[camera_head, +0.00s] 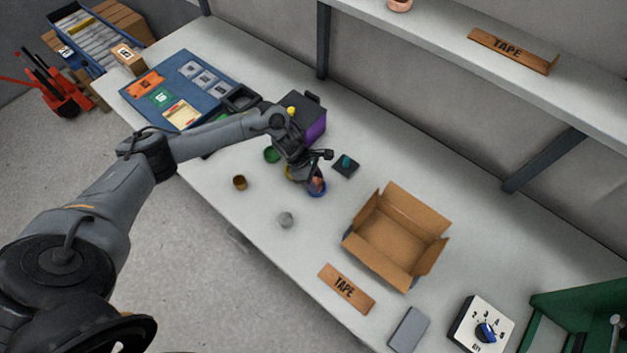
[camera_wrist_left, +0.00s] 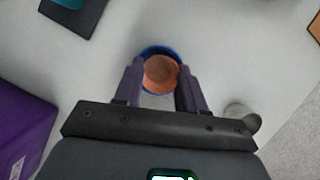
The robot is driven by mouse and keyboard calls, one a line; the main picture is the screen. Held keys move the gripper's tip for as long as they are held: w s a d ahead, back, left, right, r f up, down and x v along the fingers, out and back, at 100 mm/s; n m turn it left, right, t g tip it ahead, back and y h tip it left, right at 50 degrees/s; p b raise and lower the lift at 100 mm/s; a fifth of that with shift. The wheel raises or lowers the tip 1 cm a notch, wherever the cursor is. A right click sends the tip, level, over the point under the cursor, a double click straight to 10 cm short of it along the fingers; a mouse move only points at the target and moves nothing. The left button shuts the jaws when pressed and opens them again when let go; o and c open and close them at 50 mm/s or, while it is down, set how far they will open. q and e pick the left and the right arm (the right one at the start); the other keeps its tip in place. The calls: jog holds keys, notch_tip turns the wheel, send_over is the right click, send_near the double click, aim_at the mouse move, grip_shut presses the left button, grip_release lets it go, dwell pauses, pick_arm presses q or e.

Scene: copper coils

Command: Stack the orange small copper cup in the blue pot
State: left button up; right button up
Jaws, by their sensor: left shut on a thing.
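The blue pot (camera_head: 317,193) stands on the table near its middle. The orange small copper cup (camera_head: 316,183) is in my left gripper (camera_head: 312,178), at the pot's mouth. In the left wrist view, the cup (camera_wrist_left: 161,73) lies between the two fingers of the left gripper (camera_wrist_left: 160,80). The blue pot's rim (camera_wrist_left: 158,49) curves around the cup's far side. I cannot tell how deep the cup sits in the pot. My right gripper is not in view.
A grey cup (camera_head: 286,220), a brown cup (camera_head: 239,182) and a green pot (camera_head: 271,155) stand nearby. A purple box (camera_head: 314,130) is behind my left wrist. An open cardboard box (camera_head: 398,238) stands to the right.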

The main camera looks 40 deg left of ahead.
pick_arm(q)
jog(key=o, duration=1.1)
jog(key=shift+s+a+f, duration=0.15)
jog(key=shift+f, duration=0.25)
jog(key=shift+s+a+f, duration=0.1)
jog(key=shift+s+f, duration=0.05)
jog(key=shift+f, duration=0.2)
jog(key=shift+w+d+r+p, duration=0.1)
jog(key=shift+r+p, duration=0.55)
jog(key=shift+p, duration=0.15)
jog(key=shift+w+r, duration=0.1)
jog(key=shift+r, duration=0.2)
jog(key=v, duration=1.2)
jog(key=shift+w+d+r, duration=0.1)
jog(key=shift+w+d, duration=0.05)
jog(key=shift+d, duration=0.1)
